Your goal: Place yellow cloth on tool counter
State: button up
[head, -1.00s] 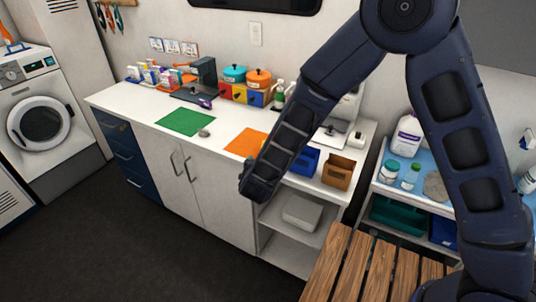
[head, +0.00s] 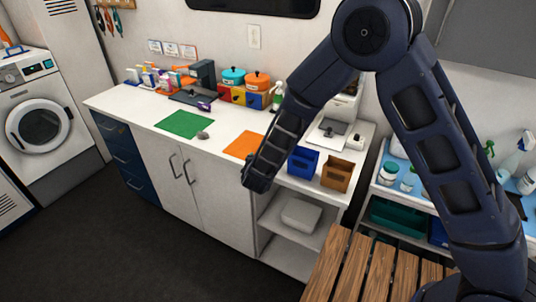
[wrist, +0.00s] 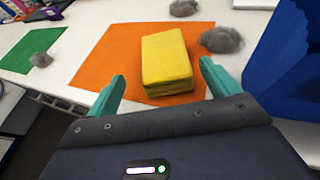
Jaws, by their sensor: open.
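The yellow cloth (wrist: 167,60) is a folded block lying on an orange mat (wrist: 120,52) in the wrist view. My gripper (wrist: 163,85) is open, its two teal fingertips apart on the near side of the cloth. Nothing is between the fingers except the cloth's near edge in line with them; I cannot tell whether they touch it. In the head view the cloth is hidden behind my arm, and the orange mat (head: 243,145) shows beside it on the white counter (head: 150,117).
Grey fur clumps (wrist: 222,40) lie near the cloth. A green mat (head: 184,124) is to the left. A blue bin (head: 303,161) and a brown bin (head: 336,174) stand to the right. A wooden slatted surface (head: 372,270) is in front.

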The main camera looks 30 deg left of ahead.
jog(key=shift+d+x, duration=0.2)
jog(key=shift+x, duration=2.5)
jog(key=shift+c, duration=0.2)
jog(key=c, duration=1.1)
